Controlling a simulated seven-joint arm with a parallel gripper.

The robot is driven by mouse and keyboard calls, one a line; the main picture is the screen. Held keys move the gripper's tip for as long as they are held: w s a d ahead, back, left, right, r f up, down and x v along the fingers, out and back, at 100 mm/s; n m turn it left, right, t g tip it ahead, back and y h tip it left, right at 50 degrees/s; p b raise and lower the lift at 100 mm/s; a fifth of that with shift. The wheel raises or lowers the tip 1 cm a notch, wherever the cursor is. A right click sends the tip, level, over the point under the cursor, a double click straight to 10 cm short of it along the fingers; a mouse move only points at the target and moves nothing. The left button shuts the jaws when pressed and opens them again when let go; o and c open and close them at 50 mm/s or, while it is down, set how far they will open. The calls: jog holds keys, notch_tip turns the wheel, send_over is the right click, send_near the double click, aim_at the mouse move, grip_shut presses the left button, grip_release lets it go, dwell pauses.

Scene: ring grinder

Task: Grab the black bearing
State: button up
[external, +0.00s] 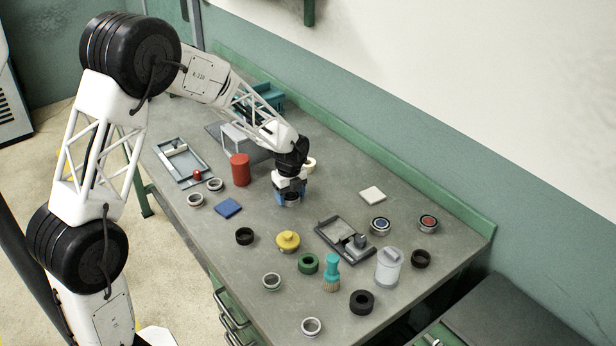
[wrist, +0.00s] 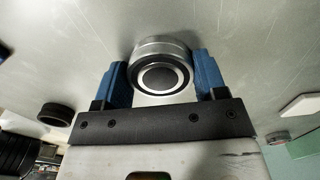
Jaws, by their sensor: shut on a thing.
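My gripper (external: 289,192) is over the middle of the workbench, low and close to the top. In the wrist view its two blue fingers (wrist: 161,84) are shut on a bearing (wrist: 158,49) with a silver outer ring, a black face and a grey centre. The bearing is between the fingers; in the external view the fingers mostly hide it. I cannot tell whether it still touches the bench. Several black rings lie apart from my gripper: one front left (external: 244,236), one near the front (external: 362,302) and one at the right (external: 420,258).
On the grey bench (external: 330,190) are a red cylinder (external: 240,170), a yellow knob part (external: 288,241), a green ring (external: 308,263), a teal brush (external: 332,272), a grey canister (external: 388,267), a tray device (external: 345,238) and two capped bearings (external: 380,225). A green rail edges the back.

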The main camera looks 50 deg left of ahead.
aim_at(288, 196)
jog(key=shift+r, duration=0.15)
jog(key=shift+r, duration=0.9)
jog(key=shift+s+d+r, duration=0.1)
jog(key=shift+s+r, duration=0.15)
jog(key=shift+r, duration=0.55)
jog(key=s+d, duration=0.1)
jog(key=s, duration=0.3)
jog(key=s+d+r, duration=0.1)
jog(key=s+d, duration=0.1)
jog(key=s, duration=0.3)
jog(key=s+d, duration=0.2)
jog(key=s, duration=0.3)
jog(key=shift+s+d+r, duration=0.2)
jog(key=shift+s, duration=0.05)
